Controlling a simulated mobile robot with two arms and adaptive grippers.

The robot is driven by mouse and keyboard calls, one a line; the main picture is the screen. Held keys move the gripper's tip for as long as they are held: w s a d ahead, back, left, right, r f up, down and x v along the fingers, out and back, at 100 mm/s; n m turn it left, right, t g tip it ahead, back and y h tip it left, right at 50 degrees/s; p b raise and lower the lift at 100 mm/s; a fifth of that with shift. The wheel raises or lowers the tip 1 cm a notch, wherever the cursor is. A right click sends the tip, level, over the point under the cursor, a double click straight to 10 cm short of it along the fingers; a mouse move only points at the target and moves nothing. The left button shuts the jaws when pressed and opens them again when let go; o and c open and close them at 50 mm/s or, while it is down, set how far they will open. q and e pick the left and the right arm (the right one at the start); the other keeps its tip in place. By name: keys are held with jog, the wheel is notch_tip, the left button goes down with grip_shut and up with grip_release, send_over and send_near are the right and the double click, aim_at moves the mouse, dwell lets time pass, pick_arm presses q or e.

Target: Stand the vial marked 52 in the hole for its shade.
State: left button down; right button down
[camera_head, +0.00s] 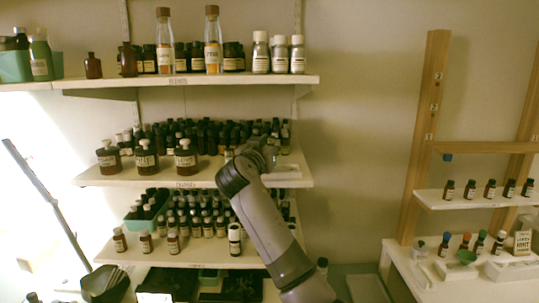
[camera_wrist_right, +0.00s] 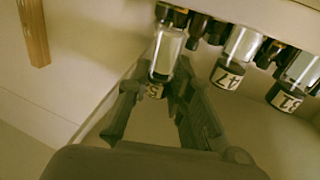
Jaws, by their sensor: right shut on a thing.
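My right gripper (camera_head: 262,152) is at the front right of the middle shelf. In the right wrist view, my right gripper (camera_wrist_right: 152,98) is shut on a vial (camera_wrist_right: 165,55) with a clear body and a dark end. That end carries a white label (camera_wrist_right: 155,90); a 5 shows, the other digit is unclear. Vials marked 47 (camera_wrist_right: 228,76) and 32 (camera_wrist_right: 288,97) stand in a row to the right, apart from the gripper. In the head view the held vial is hidden by my gripper. I cannot make out the hole for its shade. My left gripper is not in view.
The middle shelf (camera_head: 110,181) holds crowded dark bottles, and the lower shelf (camera_head: 190,262) holds several rows of bottles. On the right, a narrow shelf (camera_head: 470,201) carries small vials above a white bench (camera_head: 410,275) with colour-capped bottles. The wall (camera_head: 360,130) between is clear.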

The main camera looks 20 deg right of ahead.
notch_tip(320, 180, down, 3)
jog(key=shift+f+p, duration=0.2)
jog(key=shift+p, duration=0.45)
jog(key=shift+s, duration=0.2)
jog(key=shift+w+f, duration=0.1)
jog(key=shift+w, duration=0.05)
jog(key=c, duration=1.7)
grip_release()
jog(key=shift+w, duration=0.15)
jog(key=shift+s+a+b, duration=0.35)
jog(key=shift+s+b, duration=0.1)
jog(key=shift+s, duration=0.05)
jog(key=shift+b+v, duration=2.05)
jog(key=shift+v, duration=3.45)
